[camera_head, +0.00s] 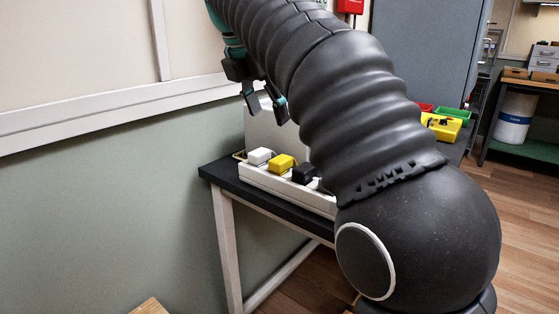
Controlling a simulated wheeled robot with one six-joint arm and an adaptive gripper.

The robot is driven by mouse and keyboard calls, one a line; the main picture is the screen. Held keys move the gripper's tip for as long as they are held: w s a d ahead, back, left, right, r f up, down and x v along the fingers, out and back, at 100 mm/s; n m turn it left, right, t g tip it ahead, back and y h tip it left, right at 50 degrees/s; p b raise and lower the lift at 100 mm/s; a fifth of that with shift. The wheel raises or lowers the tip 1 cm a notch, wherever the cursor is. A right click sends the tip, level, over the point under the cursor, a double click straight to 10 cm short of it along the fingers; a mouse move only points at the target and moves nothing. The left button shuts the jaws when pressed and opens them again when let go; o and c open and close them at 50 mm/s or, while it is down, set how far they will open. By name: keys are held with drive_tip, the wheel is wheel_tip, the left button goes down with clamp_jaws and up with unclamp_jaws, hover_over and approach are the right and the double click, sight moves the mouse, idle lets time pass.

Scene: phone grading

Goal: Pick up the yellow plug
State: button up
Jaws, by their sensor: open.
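The yellow plug (281,164) sits in a white socket strip (262,181) on a dark table. A white plug (259,156) is just to its left and a black plug (304,174) just to its right. My gripper (266,108) hangs above and slightly left of the yellow plug, apart from it. Its two fingers are spread and nothing is between them. My dark ribbed arm covers the right end of the strip.
A pale upright panel (260,128) stands behind the plugs, close to my gripper. The green wall (120,200) is to the left. Yellow (440,127), green (453,114) and red bins lie beyond my arm. The table's front-left corner (207,173) is bare.

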drive_tip(key=a, duration=0.1)
drive_tip(key=n+b, duration=0.1)
drive_tip(key=b, duration=0.2)
hover_over(280, 159)
drive_tip(key=s+a, duration=0.2)
wheel_tip(280, 159, down, 7)
drive_tip(key=shift+s+a, duration=0.1)
drive_tip(key=shift+s, duration=0.05)
drive_tip(key=shift+d+b+x, duration=0.15)
drive_tip(key=shift+b+x, duration=0.45)
drive_tip(key=shift+x, duration=0.85)
drive_tip(key=shift+d+b+x, duration=0.15)
drive_tip(key=shift+b+x, duration=0.45)
drive_tip(key=shift+x, duration=0.85)
drive_tip(key=shift+r, duration=0.15)
clamp_jaws()
